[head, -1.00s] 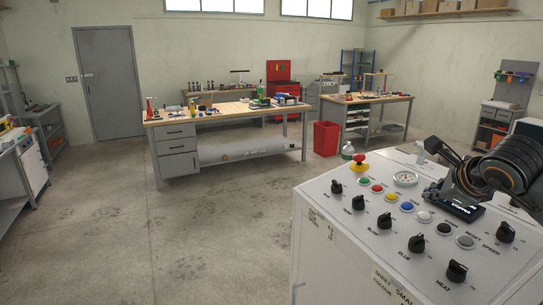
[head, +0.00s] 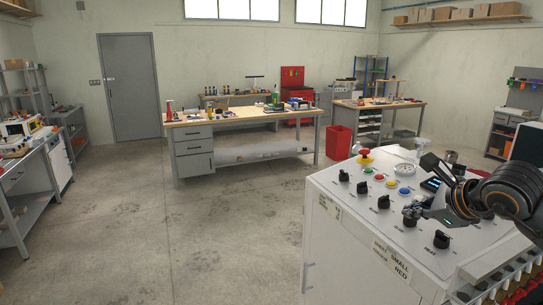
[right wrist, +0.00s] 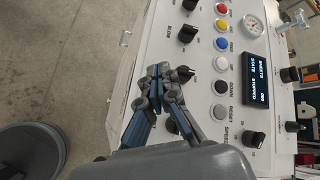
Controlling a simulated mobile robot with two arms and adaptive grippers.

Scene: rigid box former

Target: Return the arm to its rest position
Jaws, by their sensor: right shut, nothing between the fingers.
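My right arm reaches in from the right edge of the head view over the sloped control panel (head: 335,195) of a white machine. My right gripper (head: 412,211) is low over the front knobs there. In the right wrist view the gripper (right wrist: 164,72) has its blue-grey fingers together, with nothing between them. Its tips are beside a black knob (right wrist: 185,74); I cannot tell whether they touch it. My left gripper is in neither view.
The panel bears a red emergency button (head: 365,157), coloured buttons, several black knobs, a gauge (head: 404,169) and a lit display (right wrist: 257,78). A workbench (head: 240,118) and a red bin (head: 339,143) stand behind. The floor to the left (head: 220,225) is open.

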